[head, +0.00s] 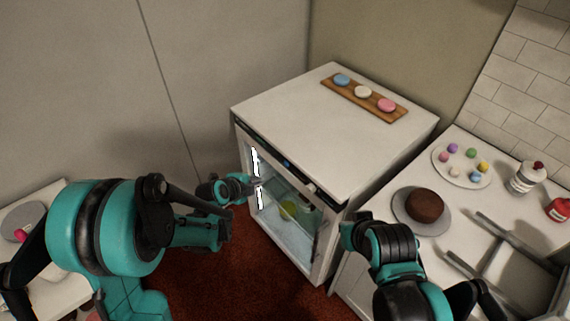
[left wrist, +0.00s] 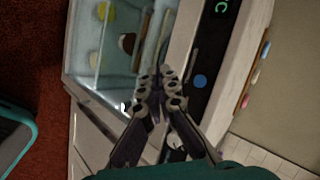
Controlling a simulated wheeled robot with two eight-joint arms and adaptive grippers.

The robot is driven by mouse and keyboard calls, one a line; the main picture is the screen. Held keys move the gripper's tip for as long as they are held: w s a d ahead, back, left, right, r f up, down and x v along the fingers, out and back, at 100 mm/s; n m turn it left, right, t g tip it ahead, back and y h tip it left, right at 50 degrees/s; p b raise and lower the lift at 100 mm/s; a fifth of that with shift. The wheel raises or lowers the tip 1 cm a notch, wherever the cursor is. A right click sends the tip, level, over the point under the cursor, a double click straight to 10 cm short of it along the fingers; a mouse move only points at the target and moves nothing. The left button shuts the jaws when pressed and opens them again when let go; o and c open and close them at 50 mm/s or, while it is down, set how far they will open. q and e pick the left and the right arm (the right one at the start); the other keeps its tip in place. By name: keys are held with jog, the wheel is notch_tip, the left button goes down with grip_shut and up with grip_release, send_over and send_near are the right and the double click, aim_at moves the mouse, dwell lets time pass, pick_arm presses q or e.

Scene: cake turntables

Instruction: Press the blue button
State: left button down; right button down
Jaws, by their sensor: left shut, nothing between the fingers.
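The blue button (left wrist: 200,80) is a small round dot on the black control panel of a white glass-fronted appliance, below a green display character in the left wrist view. In the head view the panel (head: 273,151) runs along the appliance's top front edge; a small blue spot (head: 288,162) shows on it. My left gripper (head: 257,184) is in front of the glass, below the panel. In the left wrist view its fingers (left wrist: 162,76) are shut and empty, their tips left of the button with a gap in the picture. My right arm shows at the right; its fingertips cannot be made out.
Macarons lie on a wooden board (head: 350,92) on the appliance top. The right counter holds a brown cake on a turntable (head: 407,214), a plate (head: 440,155) of small coloured balls, a jar (head: 526,178) and grey bars (head: 505,236). Red floor lies in front.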

pick_arm(q)
jog(key=w+d, duration=0.5)
jog(key=d, duration=0.2)
dwell(0.3)
jog(key=shift+w+d, duration=0.2)
jog(key=shift+d, duration=0.05)
dwell(1.2)
jog(key=shift+w+d, duration=0.15)
jog(key=shift+w+d, duration=0.2)
jog(key=shift+d, duration=0.1)
dwell(0.7)
dwell(0.3)
jog(key=shift+s+a, duration=0.5)
jog(key=shift+a, duration=0.1)
jog(key=shift+s+a+b, duration=0.2)
jog(key=shift+s+a, duration=0.55)
jog(key=shift+a, duration=0.3)
jog(key=shift+s+a+b, duration=0.2)
jog(key=shift+s+a, duration=0.5)
jog(key=shift+a, duration=0.3)
